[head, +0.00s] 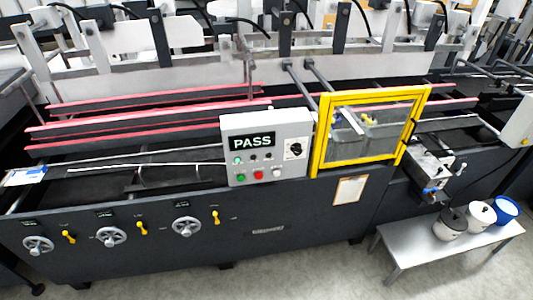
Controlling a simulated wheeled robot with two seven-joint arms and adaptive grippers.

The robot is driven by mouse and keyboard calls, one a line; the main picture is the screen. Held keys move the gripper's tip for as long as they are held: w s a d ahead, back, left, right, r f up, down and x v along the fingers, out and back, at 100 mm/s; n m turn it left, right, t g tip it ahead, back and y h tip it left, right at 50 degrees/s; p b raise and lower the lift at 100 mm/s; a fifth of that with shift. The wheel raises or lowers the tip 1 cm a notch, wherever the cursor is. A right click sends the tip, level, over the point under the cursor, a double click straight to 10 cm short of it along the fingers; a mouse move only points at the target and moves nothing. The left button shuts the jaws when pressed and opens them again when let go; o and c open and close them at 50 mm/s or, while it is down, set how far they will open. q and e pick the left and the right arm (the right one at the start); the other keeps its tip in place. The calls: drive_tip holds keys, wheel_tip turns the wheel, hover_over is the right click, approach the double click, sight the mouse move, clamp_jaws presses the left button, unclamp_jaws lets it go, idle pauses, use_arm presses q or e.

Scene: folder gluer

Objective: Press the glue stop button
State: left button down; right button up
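A light grey control box (237,126) stands at the front edge of the machine, near the middle of the head view. It has a dark display reading "PASS" (253,141). Below the display are a row of small round controls and a lower row with a green button (243,177), a red button (258,175) and a whitish button (277,172). A black rotary knob (295,150) sits at its right. The labels are too small to read, so I cannot tell which is the glue stop button. Neither of my grippers is in view.
A yellow-framed guard door (321,142) stands right of the box. Handwheels (109,236) and yellow levers (142,229) line the machine's front. A low grey bench (405,246) with several pots (481,215) stands front right. The floor before the machine is clear.

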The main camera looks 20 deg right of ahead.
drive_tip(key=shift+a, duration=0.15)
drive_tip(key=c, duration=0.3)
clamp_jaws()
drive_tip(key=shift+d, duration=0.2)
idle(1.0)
